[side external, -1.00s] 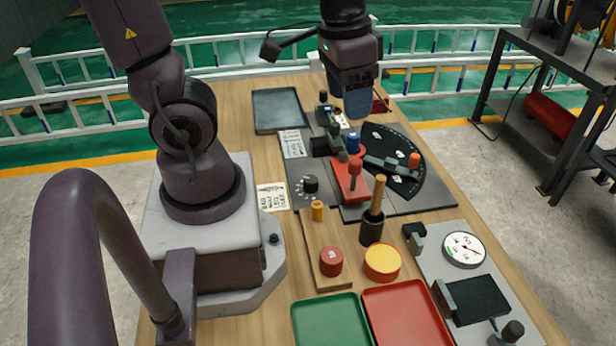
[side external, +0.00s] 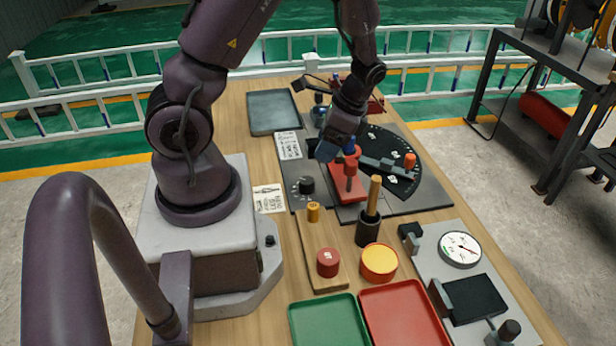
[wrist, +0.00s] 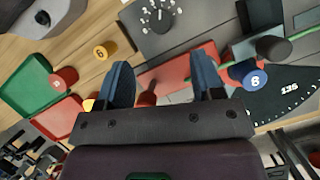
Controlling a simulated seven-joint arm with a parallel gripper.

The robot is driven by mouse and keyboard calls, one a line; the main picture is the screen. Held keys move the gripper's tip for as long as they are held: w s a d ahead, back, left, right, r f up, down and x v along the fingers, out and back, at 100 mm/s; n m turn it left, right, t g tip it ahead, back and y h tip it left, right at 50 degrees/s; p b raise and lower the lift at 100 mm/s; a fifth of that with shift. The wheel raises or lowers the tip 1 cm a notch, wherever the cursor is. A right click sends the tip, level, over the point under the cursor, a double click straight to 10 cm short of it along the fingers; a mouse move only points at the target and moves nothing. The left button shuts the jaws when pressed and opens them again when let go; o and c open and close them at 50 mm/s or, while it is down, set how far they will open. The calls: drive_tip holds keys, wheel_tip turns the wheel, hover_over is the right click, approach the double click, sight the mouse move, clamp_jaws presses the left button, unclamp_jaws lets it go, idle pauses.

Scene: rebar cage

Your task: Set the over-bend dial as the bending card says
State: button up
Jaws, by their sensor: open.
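The over-bend dial, a black knob (side external: 306,186) with white tick marks around it, sits on the dark plate's left edge. It also shows at the top of the wrist view (wrist: 160,20). A white printed card (side external: 269,198) lies on the wood left of the dial, and another card (side external: 288,144) lies on the plate behind it; their print is too small to read. I cannot tell which is the bending card. My gripper (side external: 326,151) is open and empty, tilted above the bender behind the dial. Its blue fingers (wrist: 163,85) are spread in the wrist view.
A red block with a red-topped post (side external: 349,180) stands right of the dial, near a blue peg marked 6 (wrist: 250,77). A wooden-handled tool (side external: 371,205) stands upright in front. Pegs on a board (side external: 313,212), green and red trays (side external: 330,322) and a gauge (side external: 460,248) are nearer.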

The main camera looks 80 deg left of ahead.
sight(306, 180)
drive_tip(key=x, duration=1)
drive_tip(key=shift+s+f, duration=0.1)
drive_tip(key=c, duration=0.9)
